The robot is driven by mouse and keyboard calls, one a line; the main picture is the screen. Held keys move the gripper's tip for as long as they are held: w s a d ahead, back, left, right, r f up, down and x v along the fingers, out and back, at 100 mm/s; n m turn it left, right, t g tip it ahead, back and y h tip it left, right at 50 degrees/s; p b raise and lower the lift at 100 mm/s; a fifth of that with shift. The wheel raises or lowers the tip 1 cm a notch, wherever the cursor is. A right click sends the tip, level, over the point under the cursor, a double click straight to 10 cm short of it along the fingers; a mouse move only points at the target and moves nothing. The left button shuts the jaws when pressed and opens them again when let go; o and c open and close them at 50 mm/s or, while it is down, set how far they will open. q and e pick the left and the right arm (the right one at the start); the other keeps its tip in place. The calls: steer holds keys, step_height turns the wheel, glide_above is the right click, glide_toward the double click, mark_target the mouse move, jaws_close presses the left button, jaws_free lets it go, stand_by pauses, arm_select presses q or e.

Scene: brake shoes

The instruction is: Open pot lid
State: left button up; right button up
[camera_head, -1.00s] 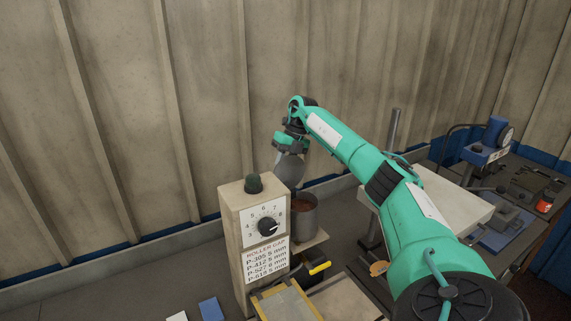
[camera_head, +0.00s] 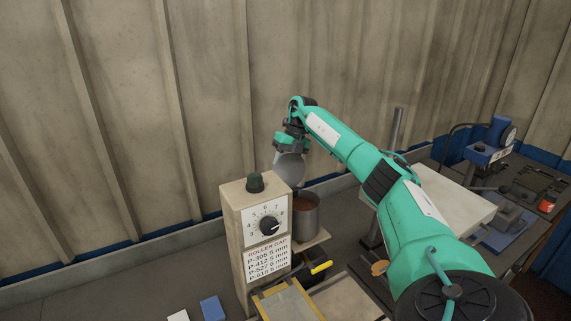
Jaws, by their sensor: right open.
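The metal pot (camera_head: 306,220) stands behind the roller gap box, its mouth uncovered and reddish-brown contents showing inside. The grey round lid (camera_head: 291,169) is tilted up on edge above the back of the pot's mouth. My right gripper (camera_head: 279,158) is at the lid's upper left edge, with its jaws open. Its fingers are small and partly hidden by the lid and wrist, so I cannot tell whether they touch the lid. My left gripper is out of view.
The roller gap box (camera_head: 257,250) with a dial and dark knob stands just in front of the pot. A yellow-handled tool (camera_head: 320,268) lies near its base. A blue block (camera_head: 212,309) is at lower left. Corrugated wall rises behind.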

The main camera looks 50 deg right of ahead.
steer(key=shift+d+r+b, duration=0.15)
steer(key=shift+r+b, duration=0.15)
steer(key=shift+r, duration=0.1)
steer(key=b+v, duration=0.2)
steer(key=v, duration=1)
steer(key=shift+d+r, duration=0.15)
steer(key=shift+r, duration=0.25)
steer(key=shift+f, duration=0.1)
